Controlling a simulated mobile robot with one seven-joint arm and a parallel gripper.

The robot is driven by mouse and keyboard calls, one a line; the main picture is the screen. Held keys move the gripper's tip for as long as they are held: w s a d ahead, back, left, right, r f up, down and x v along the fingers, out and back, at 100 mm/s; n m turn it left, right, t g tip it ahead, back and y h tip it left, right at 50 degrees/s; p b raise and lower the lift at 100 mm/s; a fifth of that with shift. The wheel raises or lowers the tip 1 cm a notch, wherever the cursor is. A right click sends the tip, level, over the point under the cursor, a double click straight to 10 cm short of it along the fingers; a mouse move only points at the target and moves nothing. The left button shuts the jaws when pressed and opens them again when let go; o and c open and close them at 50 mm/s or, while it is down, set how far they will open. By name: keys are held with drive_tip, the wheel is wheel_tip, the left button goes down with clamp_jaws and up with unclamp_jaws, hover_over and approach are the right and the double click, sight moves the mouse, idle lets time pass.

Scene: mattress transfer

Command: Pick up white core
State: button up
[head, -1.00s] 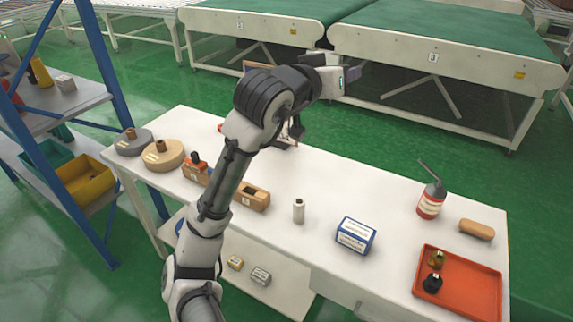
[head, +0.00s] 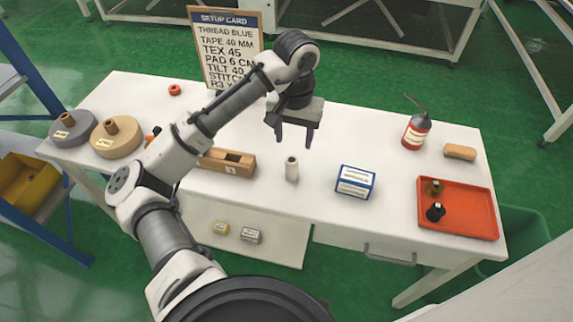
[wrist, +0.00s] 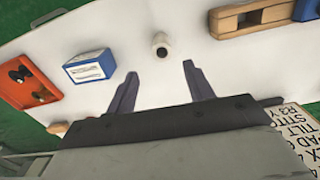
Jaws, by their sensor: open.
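The white core (head: 291,169) is a small upright cylinder with a dark hole in its top. It stands on the white table (head: 330,225) near the front middle. In the wrist view the white core (wrist: 160,42) shows from above, beyond my fingertips and roughly between their lines. My gripper (head: 293,143) is open and empty, pointing down above the table and appearing just behind the core in the head view. Its two dark fingers also show in the wrist view (wrist: 158,78). The core and fingers are apart.
A wooden block with a slot (head: 228,162) stands left of the core, and a blue-and-white box (head: 355,181) right of it. An orange tray (head: 468,229), an oil can (head: 416,132) and a brush-like tan block (head: 460,152) lie farther right. A setup card (head: 226,47) stands behind.

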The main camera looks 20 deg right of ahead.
sight(291, 168)
wheel_tip(291, 168, down, 7)
drive_tip(key=shift+d+f, duration=0.1)
drive_tip(key=shift+w+a+f, duration=0.1)
drive_tip(key=shift+a+f, duration=0.05)
drive_tip(key=shift+f, duration=1.25)
drive_tip(key=shift+a+f, duration=0.1)
drive_tip(key=shift+f, duration=1.25)
drive_tip(key=shift+c, duration=0.4)
drive_tip(key=c, duration=1)
